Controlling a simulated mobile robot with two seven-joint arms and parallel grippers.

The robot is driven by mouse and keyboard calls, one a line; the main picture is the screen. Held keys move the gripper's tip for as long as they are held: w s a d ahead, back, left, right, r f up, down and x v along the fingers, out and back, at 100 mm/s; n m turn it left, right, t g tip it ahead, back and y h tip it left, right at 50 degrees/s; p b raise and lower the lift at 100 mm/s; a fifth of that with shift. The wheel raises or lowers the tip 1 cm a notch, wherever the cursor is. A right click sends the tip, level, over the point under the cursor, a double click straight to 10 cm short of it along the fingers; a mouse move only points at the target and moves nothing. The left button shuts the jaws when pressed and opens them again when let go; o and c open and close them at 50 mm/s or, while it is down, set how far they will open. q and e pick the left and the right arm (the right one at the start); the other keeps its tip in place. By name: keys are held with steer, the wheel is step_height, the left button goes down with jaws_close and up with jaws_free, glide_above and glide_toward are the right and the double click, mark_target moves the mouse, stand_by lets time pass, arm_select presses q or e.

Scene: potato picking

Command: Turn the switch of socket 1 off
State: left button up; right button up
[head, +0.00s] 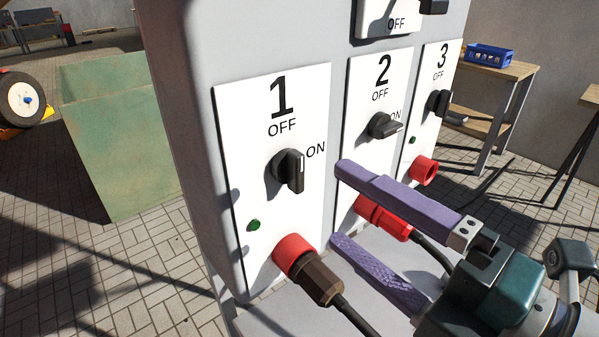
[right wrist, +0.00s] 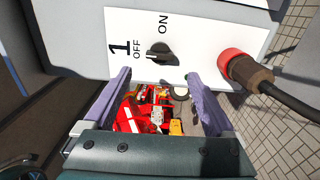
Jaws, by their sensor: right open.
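The socket 1 panel (head: 240,150) is white, with a big 1, OFF above the switch and ON to its upper right. Its black rotary switch (head: 289,171) has its handle roughly upright, in line with OFF. In the right wrist view the switch (right wrist: 159,51) lies beyond and between the fingertips, its handle roughly along the line towards OFF. My right gripper (head: 338,203) is open, its purple fingers spread. It is to the right of and a little below the switch in the head view, apart from it, with nothing between the fingers. My left gripper is not in view.
A dark plug (head: 316,279) with a cable sits in the red socket below switch 1. Switch 2 (head: 384,126), its handle towards ON, and switch 3 (head: 438,103) are to the right. A green bin (head: 115,140) stands at left. A blue crate (head: 489,56) is on a table behind.

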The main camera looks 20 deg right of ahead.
steer(key=shift+v, duration=1.15)
